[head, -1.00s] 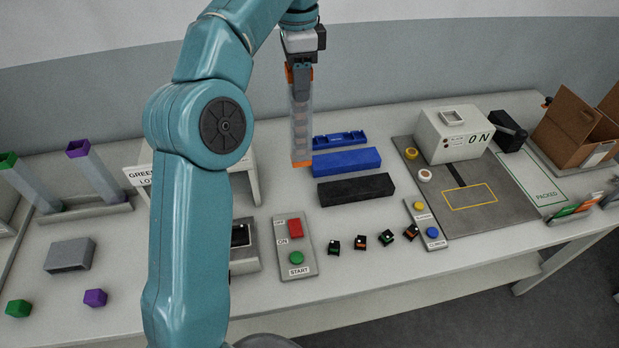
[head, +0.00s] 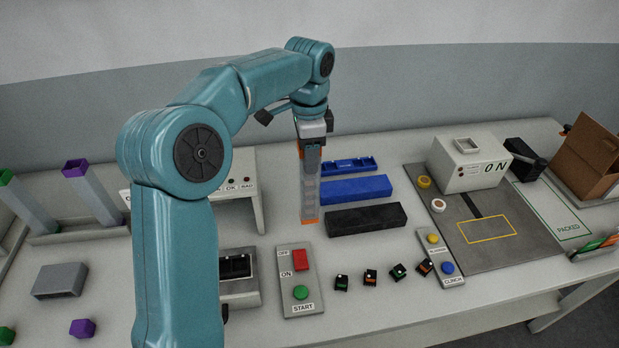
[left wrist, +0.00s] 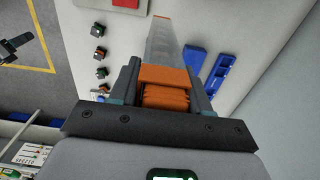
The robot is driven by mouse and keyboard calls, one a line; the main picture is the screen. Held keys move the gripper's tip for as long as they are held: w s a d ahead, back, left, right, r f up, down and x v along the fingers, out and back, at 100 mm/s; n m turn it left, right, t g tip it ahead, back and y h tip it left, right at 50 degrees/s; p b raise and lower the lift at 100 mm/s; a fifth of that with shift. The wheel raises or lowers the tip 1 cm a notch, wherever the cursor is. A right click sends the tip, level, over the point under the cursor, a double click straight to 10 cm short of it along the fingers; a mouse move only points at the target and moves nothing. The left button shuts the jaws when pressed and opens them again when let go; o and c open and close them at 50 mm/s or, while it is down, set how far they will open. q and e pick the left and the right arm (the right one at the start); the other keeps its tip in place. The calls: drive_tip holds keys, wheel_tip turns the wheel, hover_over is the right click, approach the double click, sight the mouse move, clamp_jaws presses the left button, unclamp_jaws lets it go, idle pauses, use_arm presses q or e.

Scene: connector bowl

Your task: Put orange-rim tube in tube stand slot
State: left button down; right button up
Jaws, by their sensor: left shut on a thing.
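My left gripper (head: 309,146) is shut on the upper end of a clear, long orange-rim tube (head: 309,188), which hangs about upright with an orange lower end. In the left wrist view the tube's orange end (left wrist: 165,78) sits between the two jaws (left wrist: 166,92) and the clear body runs away from the camera. The tube's lower end appears close to the table beside the black block; whether it touches cannot be told. A grey stand (head: 70,238) at the far left holds a purple-rim tube (head: 92,190) and a green-rim tube (head: 30,205). An empty slot cannot be made out. My right gripper is not in view.
A blue block (head: 352,189), a black block (head: 366,218) and a blue tray (head: 346,165) lie just right of the tube. A white raised housing (head: 257,200) stands left of it. A button panel (head: 300,281) and several small connectors (head: 370,277) lie in front.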

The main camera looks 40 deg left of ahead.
sight(309, 185)
use_arm(q)
wheel_tip(309, 185, down, 6)
drive_tip(key=shift+w+a, duration=0.15)
drive_tip(key=shift+f, duration=0.15)
drive_tip(key=shift+f, duration=0.1)
drive_tip(key=c, duration=0.7)
unclamp_jaws()
drive_tip(key=shift+o, duration=0.9)
